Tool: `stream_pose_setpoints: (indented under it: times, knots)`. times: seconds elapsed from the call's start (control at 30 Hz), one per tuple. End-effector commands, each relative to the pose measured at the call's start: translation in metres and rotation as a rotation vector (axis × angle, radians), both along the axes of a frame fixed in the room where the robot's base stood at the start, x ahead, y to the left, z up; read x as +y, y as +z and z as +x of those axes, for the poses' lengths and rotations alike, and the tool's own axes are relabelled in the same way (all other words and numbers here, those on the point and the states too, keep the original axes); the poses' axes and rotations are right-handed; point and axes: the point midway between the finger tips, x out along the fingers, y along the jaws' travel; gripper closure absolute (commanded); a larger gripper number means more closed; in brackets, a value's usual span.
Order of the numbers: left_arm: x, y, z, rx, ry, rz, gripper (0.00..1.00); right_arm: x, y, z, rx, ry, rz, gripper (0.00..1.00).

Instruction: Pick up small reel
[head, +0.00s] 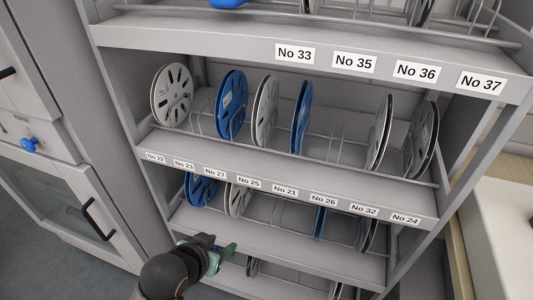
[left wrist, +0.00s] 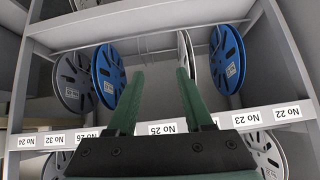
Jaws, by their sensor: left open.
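Several reels stand on edge in wire racks, and which one is the small reel I cannot tell. The lower row holds a blue reel (head: 200,189), a white reel (head: 237,198), another blue reel (head: 318,221) and a grey reel (head: 369,236). My left gripper (head: 230,248) is open in front of the lower shelf, below this row in the head view. The left wrist view is upside down. There, the open fingers (left wrist: 158,90) point at the rack, with the white reel (left wrist: 193,62) behind one fingertip. Contact cannot be told. My right gripper is out of view.
The upper row holds larger-looking reels, among them a grey one (head: 171,95) and a blue one (head: 231,104). A label strip (head: 285,189) edges the shelf above the lower row. Cabinets with a handle (head: 100,220) stand left, and a pale counter (head: 495,245) right.

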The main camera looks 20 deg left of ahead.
Motion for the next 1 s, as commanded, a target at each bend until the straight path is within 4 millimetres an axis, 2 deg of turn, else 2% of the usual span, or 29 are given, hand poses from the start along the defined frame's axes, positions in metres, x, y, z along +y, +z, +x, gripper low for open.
stream_pose_setpoints:
  times: [0.03,0.17,0.2,0.3,0.43,0.5,0.6,0.9,1.0]
  knots:
    - [-0.002,0.018,0.022,-0.084,0.008,-0.008,0.49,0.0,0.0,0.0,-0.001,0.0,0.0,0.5]
    - [-0.006,0.07,0.073,-0.308,0.026,-0.032,0.49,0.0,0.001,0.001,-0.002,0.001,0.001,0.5]
    - [-0.007,0.089,0.087,-0.383,0.029,-0.042,0.49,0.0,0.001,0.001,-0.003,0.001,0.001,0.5]
    - [-0.012,0.138,0.118,-0.564,0.03,-0.064,0.49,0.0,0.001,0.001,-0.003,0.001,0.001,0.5]
    - [-0.018,0.187,0.139,-0.733,0.024,-0.086,0.49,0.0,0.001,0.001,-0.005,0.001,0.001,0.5]
    - [-0.02,0.2,0.145,-0.778,0.021,-0.092,0.49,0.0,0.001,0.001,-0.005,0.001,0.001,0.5]
    - [-0.021,0.208,0.155,-0.804,0.018,-0.094,0.49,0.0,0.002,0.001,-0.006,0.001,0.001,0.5]
    - [-0.022,0.207,0.204,-0.802,0.019,-0.095,0.49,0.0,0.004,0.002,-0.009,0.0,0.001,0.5]
    - [-0.023,0.206,0.214,-0.801,0.019,-0.095,0.49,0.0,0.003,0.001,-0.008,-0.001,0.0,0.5]
